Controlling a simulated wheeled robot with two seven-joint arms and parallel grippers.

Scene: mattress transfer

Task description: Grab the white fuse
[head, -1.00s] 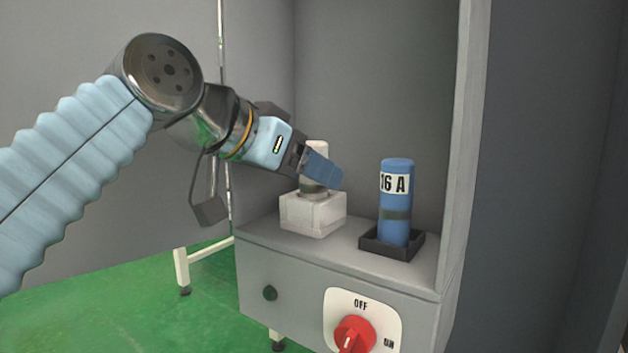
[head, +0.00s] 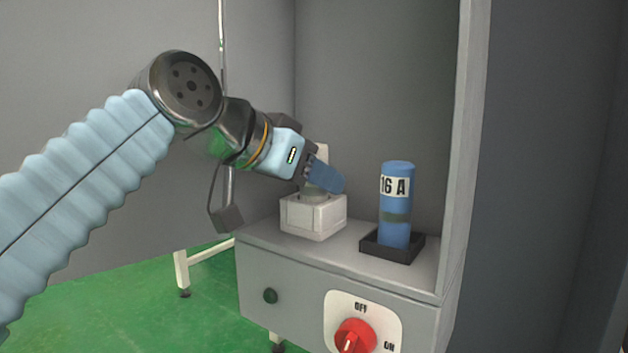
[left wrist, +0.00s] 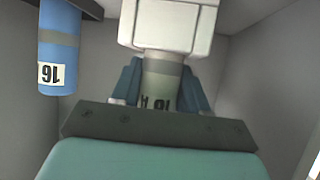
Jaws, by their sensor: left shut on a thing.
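The white fuse (head: 322,152) stands upright in a white socket block (head: 313,217) on the cabinet shelf. In the left wrist view the fuse (left wrist: 161,82) shows a grey band and part of a printed label, with its end in the white block (left wrist: 172,22). My left gripper (head: 325,176) is shut on the fuse, its blue fingers on both sides of it just above the socket. The finger in front hides part of the fuse in the head view. My right gripper is not in view.
A blue fuse (head: 397,178) marked 16 A stands in a black tray (head: 390,252) to the right. A red rotary switch (head: 355,336) is on the panel below, between OFF and ON markings. The cabinet's side wall (head: 468,130) bounds the right.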

